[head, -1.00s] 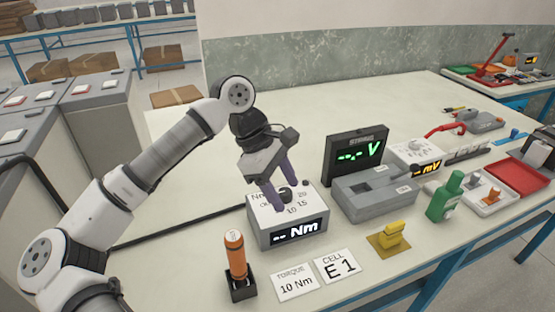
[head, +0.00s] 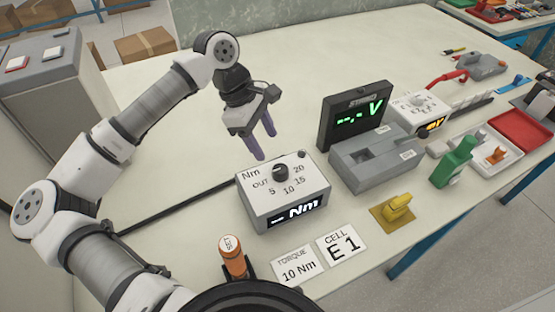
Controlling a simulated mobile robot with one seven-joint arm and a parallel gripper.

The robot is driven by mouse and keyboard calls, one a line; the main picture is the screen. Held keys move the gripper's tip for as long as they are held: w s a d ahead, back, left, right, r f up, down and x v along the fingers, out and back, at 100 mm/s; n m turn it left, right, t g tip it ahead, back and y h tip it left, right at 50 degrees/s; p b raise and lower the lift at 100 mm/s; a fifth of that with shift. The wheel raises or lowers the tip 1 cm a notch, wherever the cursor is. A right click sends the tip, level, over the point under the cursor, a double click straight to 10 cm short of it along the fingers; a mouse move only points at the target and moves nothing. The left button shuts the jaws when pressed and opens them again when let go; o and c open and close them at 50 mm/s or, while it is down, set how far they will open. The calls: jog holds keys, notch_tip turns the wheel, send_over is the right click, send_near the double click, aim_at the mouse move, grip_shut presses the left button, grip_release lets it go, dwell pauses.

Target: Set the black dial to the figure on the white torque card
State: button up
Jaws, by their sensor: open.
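The black dial (head: 281,172) sits on top of a grey-white torque box (head: 262,201), among the marks OUT, 5, 10, 15 and 20. I cannot clearly make out where its pointer stands. The box's front display (head: 298,212) shows dashes and "Nm". The white torque card (head: 298,267) lies on the bench in front of the box and reads "TORQUE 10 Nm". My gripper (head: 265,147), with purple fingers, is open and empty. It is above and behind the dial, apart from it.
A white card reading "CELL E 1" (head: 342,245) lies beside the torque card. An orange-handled tool (head: 233,258) stands at front left.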

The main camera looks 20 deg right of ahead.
aim_at(279, 168)
jog(key=p+x, duration=0.2)
jog(key=x, duration=0.7)
jog(key=shift+f+p, duration=0.1)
jog(key=shift+p, duration=0.2)
jog(key=c, duration=1)
jog(key=shift+f+b, duration=0.15)
jog(key=shift+b, duration=0.45)
